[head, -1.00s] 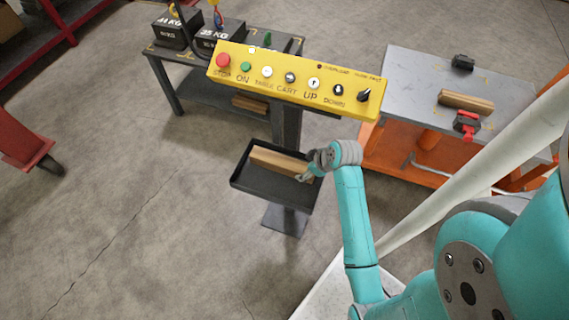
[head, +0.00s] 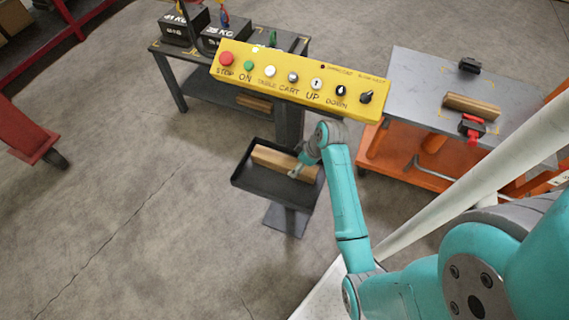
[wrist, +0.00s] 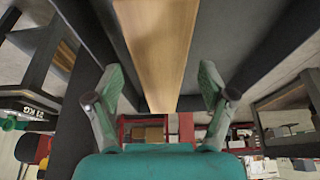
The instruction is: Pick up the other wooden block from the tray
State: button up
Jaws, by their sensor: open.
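A wooden block (head: 272,160) lies lengthwise in the black tray (head: 262,186) on a stand, in the middle of the head view. A second wooden block (head: 471,106) lies on the grey table top at the right. My gripper (head: 294,174) is at the tray, at the block's front side near its right half. In the wrist view, my gripper (wrist: 160,90) is open, its two fingers on either side of the block (wrist: 160,45), which runs away between them.
A yellow button panel (head: 296,80) hangs behind the tray. Behind it stands a dark table with weights (head: 183,25). The grey table (head: 420,85) on an orange cart at the right carries black and red clamps (head: 472,127). Open floor lies left of the tray.

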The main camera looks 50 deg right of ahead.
aim_at(286, 161)
jog(key=shift+w+a, duration=0.15)
jog(key=shift+w, duration=0.25)
jog(key=w, duration=0.1)
jog(key=w+a, duration=0.1)
jog(key=shift+w, duration=0.35)
jog(key=shift+x, duration=1.05)
jog(key=shift+w+f, duration=0.2)
jog(key=shift+f, duration=0.25)
jog(key=c, duration=1.5)
jog(key=shift+r, duration=0.1)
